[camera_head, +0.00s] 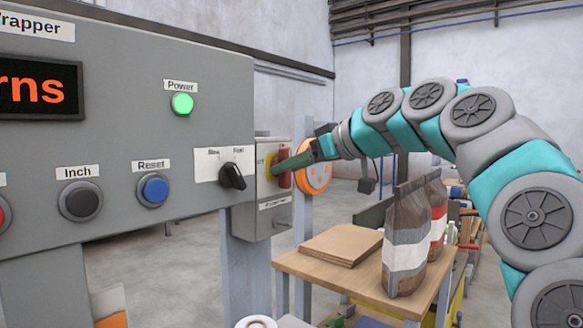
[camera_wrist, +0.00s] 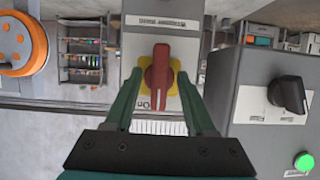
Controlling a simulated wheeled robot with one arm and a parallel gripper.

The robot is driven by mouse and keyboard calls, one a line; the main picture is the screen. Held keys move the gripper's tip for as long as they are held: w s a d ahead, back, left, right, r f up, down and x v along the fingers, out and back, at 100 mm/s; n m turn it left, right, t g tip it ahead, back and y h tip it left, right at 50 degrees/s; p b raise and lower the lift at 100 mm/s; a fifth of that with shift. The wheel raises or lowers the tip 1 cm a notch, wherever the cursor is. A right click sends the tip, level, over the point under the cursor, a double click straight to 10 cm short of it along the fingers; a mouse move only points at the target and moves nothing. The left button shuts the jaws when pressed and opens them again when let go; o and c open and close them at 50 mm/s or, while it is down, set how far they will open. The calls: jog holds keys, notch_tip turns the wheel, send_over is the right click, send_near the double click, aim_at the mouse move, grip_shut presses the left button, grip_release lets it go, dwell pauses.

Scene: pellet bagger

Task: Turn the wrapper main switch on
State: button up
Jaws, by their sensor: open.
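The wrapper main switch has a red handle (camera_head: 285,169) on a yellow plate, on the side of a grey box (camera_head: 262,222) at the end of the control panel. In the wrist view the red handle (camera_wrist: 160,72) stands upright in the picture over the yellow plate (camera_wrist: 175,63), with part of an ON mark below left. My gripper (camera_wrist: 158,80) is open, one green finger on each side of the handle. Whether the fingers touch it I cannot tell. In the head view my gripper (camera_head: 292,162) reaches the switch from the right and partly hides it.
The grey panel (camera_head: 120,115) carries a lit green Power lamp (camera_head: 182,103), a black selector knob (camera_head: 232,177), Inch (camera_head: 80,201) and Reset (camera_head: 153,190) buttons. A wooden table (camera_head: 340,278) with bags (camera_head: 407,235) stands below my arm. An orange wheel (camera_head: 318,178) is behind the switch.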

jog(key=v, duration=0.7)
jog(key=shift+s+d+b, duration=0.2)
jog(key=shift+d+b, duration=0.05)
jog(key=shift+b, duration=0.1)
jog(key=s+f+m+g+h, duration=0.1)
jog(key=s+f+g+h, duration=0.1)
jog(key=s+f, duration=0.5)
jog(key=s+a+f+m+g+h, duration=0.1)
jog(key=s+f+m+h, duration=0.15)
jog(key=f, duration=0.85)
jog(key=s+f+m+g+h, duration=0.1)
jog(key=s+f+g+h, duration=0.1)
jog(key=s+f, duration=0.5)
jog(key=s+d+f+m+g+h, duration=0.2)
jog(key=s+d+f, duration=0.4)
jog(key=s+f, duration=0.4)
jog(key=s+d+f+m+g+h, duration=0.2)
jog(key=s+d+f, duration=0.3)
jog(key=s+f, duration=0.5)
notch_tip(320, 180, down, 4)
jog(key=shift+d+r+m+g, duration=0.15)
jog(key=shift+d+m+g, duration=0.3)
jog(key=shift+m, duration=0.4)
